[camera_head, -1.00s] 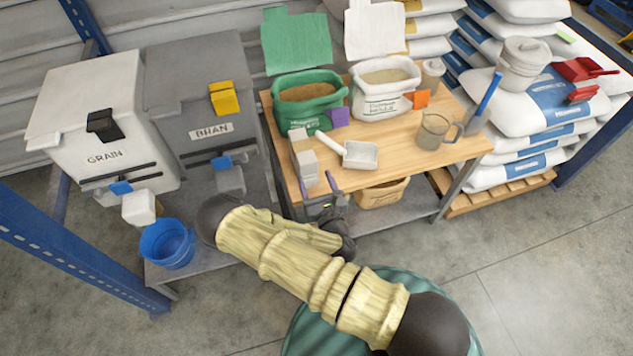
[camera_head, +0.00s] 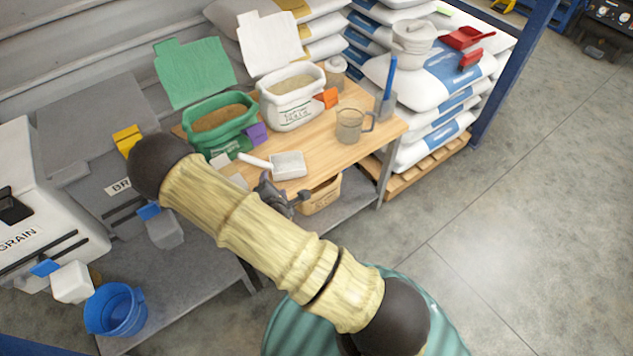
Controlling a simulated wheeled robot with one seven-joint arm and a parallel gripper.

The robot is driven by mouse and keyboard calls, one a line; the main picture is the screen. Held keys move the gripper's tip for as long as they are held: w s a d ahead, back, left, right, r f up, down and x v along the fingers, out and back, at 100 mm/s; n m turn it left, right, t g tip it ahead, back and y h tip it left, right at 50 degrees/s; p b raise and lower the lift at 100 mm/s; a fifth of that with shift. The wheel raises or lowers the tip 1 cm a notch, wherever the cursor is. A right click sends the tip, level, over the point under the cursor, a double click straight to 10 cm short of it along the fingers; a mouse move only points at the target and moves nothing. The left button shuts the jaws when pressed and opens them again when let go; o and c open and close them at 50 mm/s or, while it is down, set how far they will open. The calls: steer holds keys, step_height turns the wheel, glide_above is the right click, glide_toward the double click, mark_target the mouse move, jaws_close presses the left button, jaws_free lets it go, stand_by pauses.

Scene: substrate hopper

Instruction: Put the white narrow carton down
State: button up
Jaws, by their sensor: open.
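The white narrow carton (camera_head: 238,180) is at the front left part of the wooden table (camera_head: 345,160), beside the white scoop (camera_head: 288,165). Its lower part is hidden behind my arm, so its contact with the table top does not show. My gripper (camera_head: 270,187) is a dark shape at the table's front edge, to the right of the carton. It is open, and I see nothing held in it; its fingertips are hard to make out.
A green bag (camera_head: 220,125), a white bag (camera_head: 292,105) and a clear jug (camera_head: 350,125) stand on the table. Grey and white bins and a blue bucket (camera_head: 115,310) are at left. Stacked sacks stand behind right. The floor at right is clear.

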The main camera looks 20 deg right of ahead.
steer(key=s+d+r+m+g+y, duration=0.1)
steer(key=s+d+r+m+g, duration=0.2)
steer(key=s+r+m+g, duration=0.2)
steer(key=s+d+r+m+g+y, duration=0.1)
steer(key=s+d+r+m+g, duration=0.2)
steer(key=s+r+m, duration=0.9)
step_height(320, 180, up, 3)
steer(key=m+g, duration=0.2)
steer(key=m, duration=0.3)
steer(key=shift+d+r+y, duration=0.2)
steer(key=shift+d+y, duration=0.1)
steer(key=shift+d, duration=0.05)
steer(key=shift+c, duration=0.4)
